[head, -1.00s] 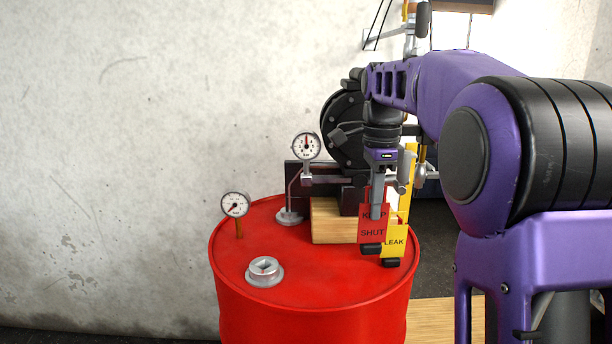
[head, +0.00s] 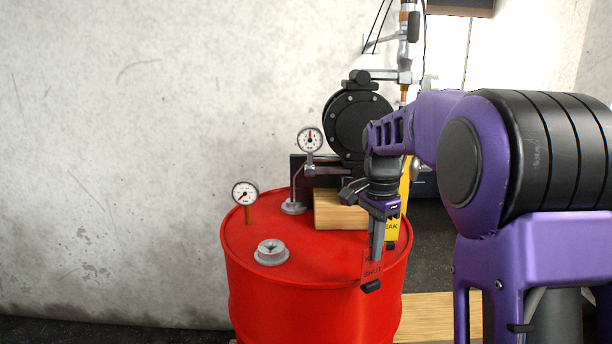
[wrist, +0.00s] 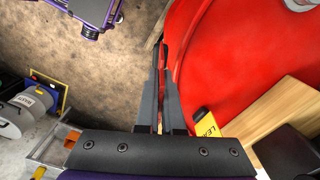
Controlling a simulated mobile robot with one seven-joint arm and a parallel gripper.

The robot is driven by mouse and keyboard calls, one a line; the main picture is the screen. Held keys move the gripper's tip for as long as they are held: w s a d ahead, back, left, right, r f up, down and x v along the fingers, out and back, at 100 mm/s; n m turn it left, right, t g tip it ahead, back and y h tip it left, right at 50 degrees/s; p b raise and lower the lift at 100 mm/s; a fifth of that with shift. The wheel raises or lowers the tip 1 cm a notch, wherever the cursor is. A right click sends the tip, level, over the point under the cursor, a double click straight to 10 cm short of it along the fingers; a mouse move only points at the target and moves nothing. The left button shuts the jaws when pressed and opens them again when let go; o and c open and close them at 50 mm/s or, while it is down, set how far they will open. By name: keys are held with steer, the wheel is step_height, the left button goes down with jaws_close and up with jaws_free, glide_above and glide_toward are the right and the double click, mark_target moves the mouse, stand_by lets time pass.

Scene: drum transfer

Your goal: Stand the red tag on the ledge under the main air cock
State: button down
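The red tag (head: 371,268), with dark lettering ending in "SHUT", hangs upright in my gripper (head: 371,278) in the head view. My gripper is shut on it, in front of the drum's right front side. In the wrist view my fingers (wrist: 162,75) are close together over the drum's rim, and the tag is hard to make out between them. A pipe with a dark-handled cock (head: 413,27) rises at the top right of the head view, above the black pump. I cannot tell for certain which surface there is the ledge.
The red drum (head: 310,299) carries two gauges, a bung (head: 271,252) and a wooden block (head: 340,211). A yellow "LEAK" tag (head: 392,229) stands behind my gripper and shows in the wrist view (wrist: 207,124). The black round pump (head: 356,121) stands behind the block.

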steer(key=s+f+n, duration=0.4)
steer(key=f+n, duration=0.2)
steer(key=f, duration=0.5)
steer(key=s+f+n, duration=0.4)
steer(key=f+n, duration=0.2)
steer(key=f, duration=0.4)
steer(key=shift+s+f+n, duration=0.25)
steer(key=shift+f+n, duration=0.1)
steer(key=shift+n, duration=0.05)
